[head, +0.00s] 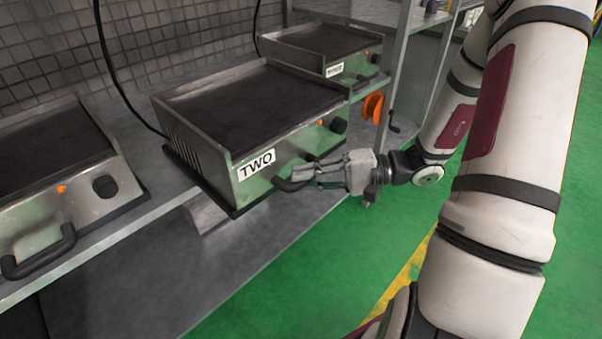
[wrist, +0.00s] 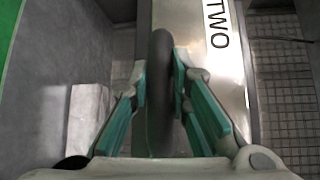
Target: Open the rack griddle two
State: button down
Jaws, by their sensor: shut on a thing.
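Griddle two (head: 250,110) is a metal box with a dark top plate and a "TWO" label (head: 257,164) on its front. It stands on the grey shelf in the middle of the head view. Its black handle (head: 287,185) curves out from the lower front, below the label. My gripper (head: 308,174) is at this handle, coming from the right. In the wrist view the dark handle (wrist: 160,85) stands between the two green-padded fingers, and my gripper (wrist: 162,85) is shut on it. Part of the handle is hidden behind the fingers in the head view.
Another griddle (head: 60,170) stands to the left, with its own black handle (head: 38,252). A third griddle (head: 325,50) stands behind on the right. The grey lower shelf (head: 150,290) is mostly bare. Green floor (head: 300,270) lies open in front. A black cable hangs at the wall.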

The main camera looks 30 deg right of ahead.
jog(key=c, duration=1.5)
grip_release()
jog(key=v, duration=1.2)
jog(key=shift+a, duration=0.1)
